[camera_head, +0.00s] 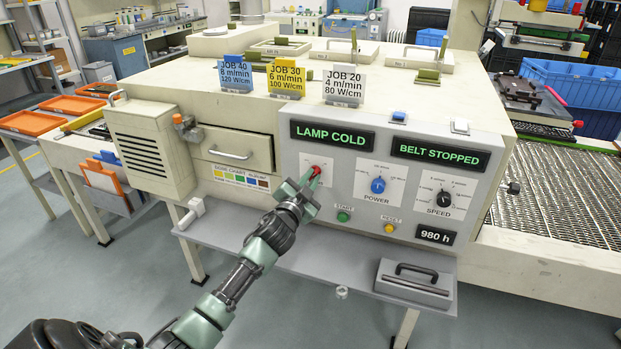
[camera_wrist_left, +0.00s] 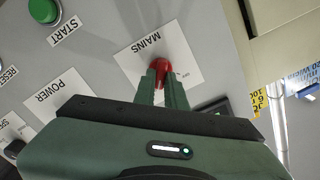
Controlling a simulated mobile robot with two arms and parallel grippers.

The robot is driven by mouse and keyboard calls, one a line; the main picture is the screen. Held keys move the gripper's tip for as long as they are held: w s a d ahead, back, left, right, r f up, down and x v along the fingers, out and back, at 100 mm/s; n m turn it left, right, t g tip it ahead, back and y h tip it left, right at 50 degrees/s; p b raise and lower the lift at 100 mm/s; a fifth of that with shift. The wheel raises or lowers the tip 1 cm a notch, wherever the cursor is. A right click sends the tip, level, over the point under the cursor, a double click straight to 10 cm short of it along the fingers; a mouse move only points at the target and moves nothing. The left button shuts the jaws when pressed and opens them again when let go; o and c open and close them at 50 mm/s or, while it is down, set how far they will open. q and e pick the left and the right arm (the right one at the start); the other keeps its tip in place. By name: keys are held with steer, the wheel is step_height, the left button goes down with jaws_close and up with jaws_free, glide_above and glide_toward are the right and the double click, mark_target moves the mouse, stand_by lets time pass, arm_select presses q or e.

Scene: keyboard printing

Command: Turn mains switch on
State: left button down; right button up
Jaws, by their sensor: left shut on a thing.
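The red mains switch (camera_head: 316,170) is on the machine's front panel (camera_head: 300,210), below the "LAMP COLD" display (camera_head: 332,134). My left gripper (camera_head: 308,184) reaches up to it from below and is shut on it. In the left wrist view, the red switch (camera_wrist_left: 170,62) shows between and beyond the two fingertips (camera_wrist_left: 160,80), on a white plate marked "MAINS" (camera_wrist_left: 142,45). The fingers cover part of the switch and its markings, so I cannot tell its exact setting. My right gripper is not in view.
A blue power knob (camera_head: 378,185), a black speed knob (camera_head: 443,199), a green start button (camera_head: 343,216) and a yellow reset button (camera_head: 389,228) sit on the same panel. A grey shelf (camera_head: 320,262) juts out below, with a handled block (camera_head: 414,282) on it.

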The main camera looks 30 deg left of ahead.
arm_select(q)
steer(key=shift+m, duration=0.6)
steer(key=c, duration=1.5)
jaws_free()
steer(key=shift+o, duration=0.2)
steer(key=v, duration=0.7)
steer(key=shift+s+b, duration=0.4)
steer(key=shift+b, duration=0.05)
steer(key=shift+d, duration=0.1)
